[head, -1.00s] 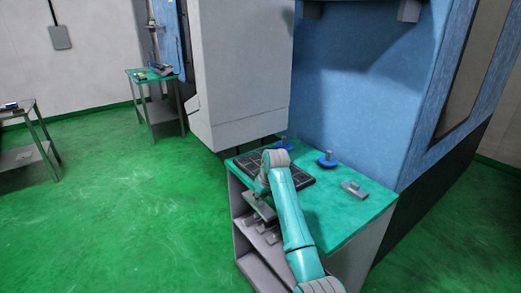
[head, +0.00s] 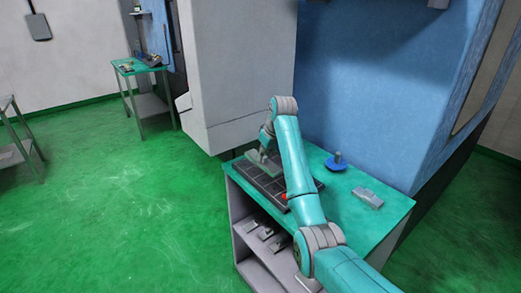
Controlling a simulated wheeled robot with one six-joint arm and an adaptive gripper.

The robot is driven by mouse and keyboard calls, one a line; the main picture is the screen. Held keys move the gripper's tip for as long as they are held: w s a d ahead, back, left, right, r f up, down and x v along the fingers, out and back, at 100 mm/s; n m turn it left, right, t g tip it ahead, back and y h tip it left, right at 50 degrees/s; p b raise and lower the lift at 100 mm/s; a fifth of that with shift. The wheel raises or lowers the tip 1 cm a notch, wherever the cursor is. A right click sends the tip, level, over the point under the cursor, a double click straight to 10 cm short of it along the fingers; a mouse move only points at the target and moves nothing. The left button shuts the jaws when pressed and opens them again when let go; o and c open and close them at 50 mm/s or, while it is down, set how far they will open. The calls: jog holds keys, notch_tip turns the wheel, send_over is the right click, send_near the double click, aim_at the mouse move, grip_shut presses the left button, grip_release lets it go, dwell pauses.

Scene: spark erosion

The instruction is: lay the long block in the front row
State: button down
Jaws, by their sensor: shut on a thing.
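My gripper (head: 264,153) is over the left back part of a black compartmented tray (head: 272,193) on the green-topped bench. It is shut on a flat grey block (head: 261,166), which looks like the long block. The block is over the tray; I cannot tell whether it touches it. My arm hides the tray's right side and much of its back. The tray's front compartments look empty where they show. A small red spot (head: 285,196) shows at the tray's right, beside my arm.
A blue-based piece with a grey top (head: 336,163) and a grey block (head: 368,197) stand on the bench (head: 345,215) right of my arm. Several grey pieces lie on the shelf (head: 248,236) below. A large grey machine housing (head: 238,75) hangs close behind the tray.

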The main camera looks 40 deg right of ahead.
jog(key=shift+d+f, duration=0.1)
jog(key=shift+f, duration=3.65)
jog(key=c, duration=1)
grip_release()
jog(key=shift+o, duration=0.2)
jog(key=shift+f, duration=0.1)
jog(key=shift+r, duration=5.55)
